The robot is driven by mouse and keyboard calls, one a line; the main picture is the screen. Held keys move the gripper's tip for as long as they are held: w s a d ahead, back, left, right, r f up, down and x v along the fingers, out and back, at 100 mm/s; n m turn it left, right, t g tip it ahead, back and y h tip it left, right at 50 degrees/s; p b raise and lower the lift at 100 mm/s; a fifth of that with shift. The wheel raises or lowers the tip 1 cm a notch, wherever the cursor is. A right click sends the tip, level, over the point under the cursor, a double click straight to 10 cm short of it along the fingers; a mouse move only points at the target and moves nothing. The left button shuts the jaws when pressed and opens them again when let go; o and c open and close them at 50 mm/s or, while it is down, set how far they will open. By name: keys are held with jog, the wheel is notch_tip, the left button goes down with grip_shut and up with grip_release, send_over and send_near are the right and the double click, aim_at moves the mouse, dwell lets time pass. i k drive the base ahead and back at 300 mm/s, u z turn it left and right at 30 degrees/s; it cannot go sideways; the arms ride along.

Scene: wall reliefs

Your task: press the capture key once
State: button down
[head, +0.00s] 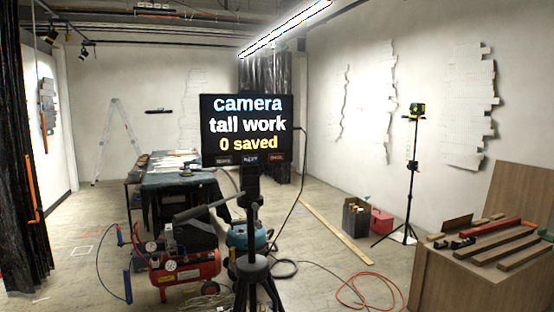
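A black screen (246,110) stands upright on a black tripod (251,268) near the middle of the head view. It reads "camera", "tall work" and "0 saved". Along its lower edge is a row of three small keys: a dark left key (223,159), a bluish middle key (250,159) and a reddish right key (277,158). Their labels are too small to read surely, so I cannot tell which is the capture key. My gripper is not in view.
A red compressor (186,272) and hoses lie on the floor left of the tripod. A draped table (180,190) stands behind. A wooden bench (465,275) with bars is at right. A second tripod (410,190) stands near the right wall. Floor right of the screen is partly clear.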

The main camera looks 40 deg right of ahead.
aim_at(272, 157)
jog(key=u, duration=3)
jog(key=k, duration=1.45)
jog(key=z, duration=1.8)
